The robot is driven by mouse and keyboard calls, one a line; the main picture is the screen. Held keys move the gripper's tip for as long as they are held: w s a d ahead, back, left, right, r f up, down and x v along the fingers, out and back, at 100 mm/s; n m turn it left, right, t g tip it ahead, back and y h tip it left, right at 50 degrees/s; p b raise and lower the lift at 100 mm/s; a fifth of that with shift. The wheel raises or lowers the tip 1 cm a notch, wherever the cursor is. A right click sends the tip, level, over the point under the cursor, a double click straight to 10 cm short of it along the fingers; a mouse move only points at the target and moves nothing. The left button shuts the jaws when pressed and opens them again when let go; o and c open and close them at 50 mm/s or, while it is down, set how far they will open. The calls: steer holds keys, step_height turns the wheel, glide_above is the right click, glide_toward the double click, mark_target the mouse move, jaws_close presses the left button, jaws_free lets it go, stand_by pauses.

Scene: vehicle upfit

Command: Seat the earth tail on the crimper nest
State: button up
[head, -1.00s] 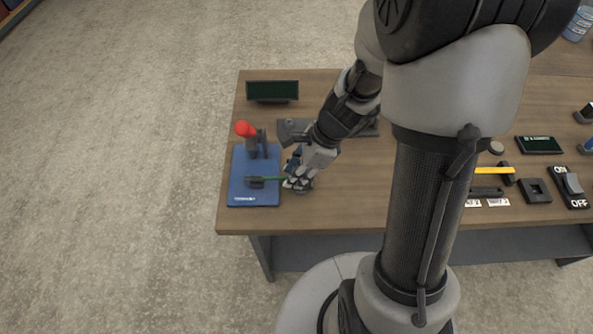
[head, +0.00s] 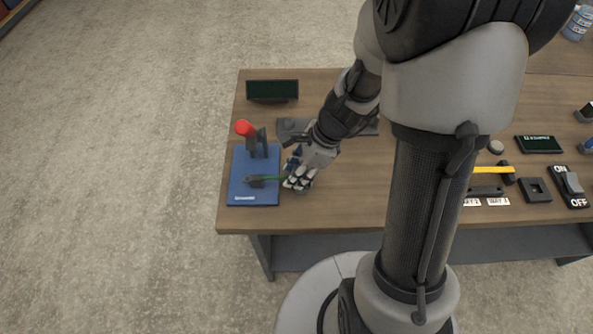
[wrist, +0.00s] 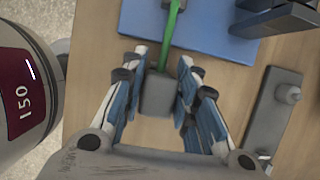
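The earth tail is a green lead (wrist: 173,35) with a grey block (wrist: 158,93) at its near end. In the head view the green lead (head: 270,180) runs left to the dark nest (head: 255,182) on the blue crimper base (head: 240,163). Its far end meets the nest there; the exact fit is too small to tell. My gripper (wrist: 163,62) has its fingers on either side of the grey block, with narrow gaps showing, so it looks open around it. In the head view my gripper (head: 298,181) is just right of the crimper base.
The crimper's red-knobbed lever (head: 245,128) stands upright behind the nest. A dark display (head: 272,90) is at the back left. A grey plate with a knob (wrist: 287,94) lies right of my gripper. Switches and a yellow-handled tool (head: 495,170) are far right. Bare wood lies in front.

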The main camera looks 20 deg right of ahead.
steer(key=shift+o, duration=0.3)
steer(key=shift+r, duration=0.2)
steer(key=shift+p+v, duration=1.55)
steer(key=shift+o, duration=0.4)
steer(key=o, duration=0.5)
steer(key=shift+c, duration=0.2)
steer(key=shift+c, duration=0.6)
steer(key=c, duration=0.4)
